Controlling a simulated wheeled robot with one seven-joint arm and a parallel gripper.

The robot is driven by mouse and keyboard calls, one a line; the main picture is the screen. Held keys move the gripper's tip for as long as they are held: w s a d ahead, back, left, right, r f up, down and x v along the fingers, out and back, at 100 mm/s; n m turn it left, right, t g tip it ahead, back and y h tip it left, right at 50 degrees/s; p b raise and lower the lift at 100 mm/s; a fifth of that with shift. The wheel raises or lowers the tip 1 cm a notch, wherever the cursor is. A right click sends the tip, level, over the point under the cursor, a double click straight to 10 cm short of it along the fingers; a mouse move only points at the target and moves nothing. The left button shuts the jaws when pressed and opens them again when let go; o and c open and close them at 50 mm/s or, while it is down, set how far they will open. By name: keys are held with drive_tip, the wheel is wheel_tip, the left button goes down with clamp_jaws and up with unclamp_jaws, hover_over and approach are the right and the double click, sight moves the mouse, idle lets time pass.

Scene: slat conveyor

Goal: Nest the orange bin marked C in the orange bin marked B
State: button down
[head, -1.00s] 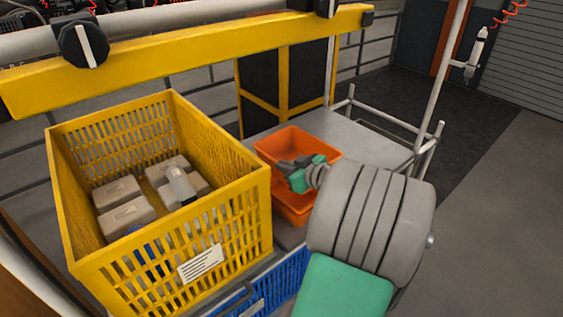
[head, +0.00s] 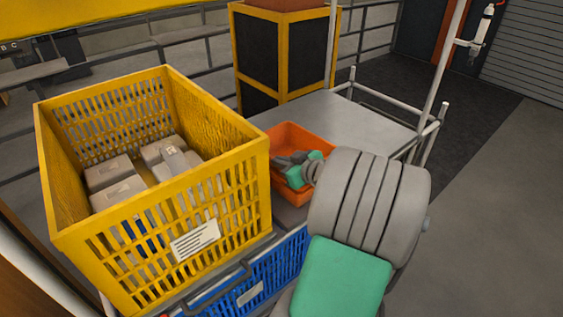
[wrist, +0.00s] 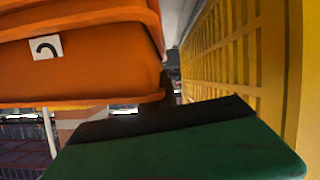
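An orange bin (head: 291,132) stands at the near left of the grey table top, partly hidden by my arm and the yellow crate. In the wrist view an orange bin (wrist: 75,75) fills the upper left. Its white label (wrist: 46,47) bears a dark curved mark, like a C on its side. My gripper (head: 300,170) is over that bin in the head view, hiding part of its inside. A green finger with a black pad (wrist: 165,120) shows below the bin in the wrist view. Whether it grips the rim is unclear. No label B is readable.
A yellow slatted crate (head: 215,200) with several grey boxes stands close left of the bin. A blue crate (head: 275,270) is below. An orange-brown object (head: 288,4), cut off by the frame, tops a yellow-framed black stand (head: 283,60). The table top (head: 350,125) behind is clear.

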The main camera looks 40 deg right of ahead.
drive_tip(key=c, duration=1.6)
unclamp_jaws()
drive_tip(key=shift+s, duration=0.1)
drive_tip(key=shift+s+r, duration=0.15)
drive_tip(key=shift+s, duration=0.2)
drive_tip(key=b+v, duration=0.1)
drive_tip(key=v, duration=0.6)
drive_tip(key=shift+w, duration=0.1)
